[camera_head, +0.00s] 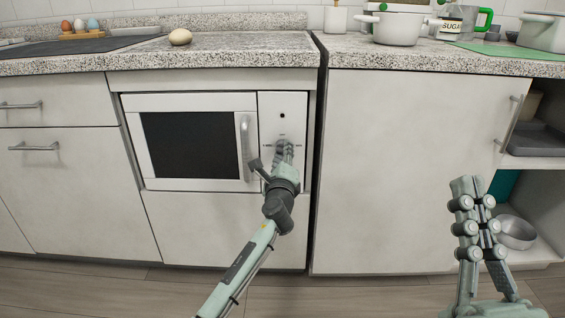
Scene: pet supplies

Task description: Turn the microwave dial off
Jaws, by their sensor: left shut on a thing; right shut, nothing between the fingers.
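The white microwave (190,103) is built in below the counter, with a dark door window and a vertical handle (245,148). Its control panel (283,102) is on the right, with small markings around the dial area. My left gripper (284,148) is at that area, shut on the dial, which its fingers mostly hide. I cannot tell which mark the dial points to. The microwave door is shut. My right gripper (467,187) is shut and empty, raised at the lower right in front of the cabinets, away from the microwave.
A metal bowl (516,232) sits on an open shelf at the right. The floor in front is clear.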

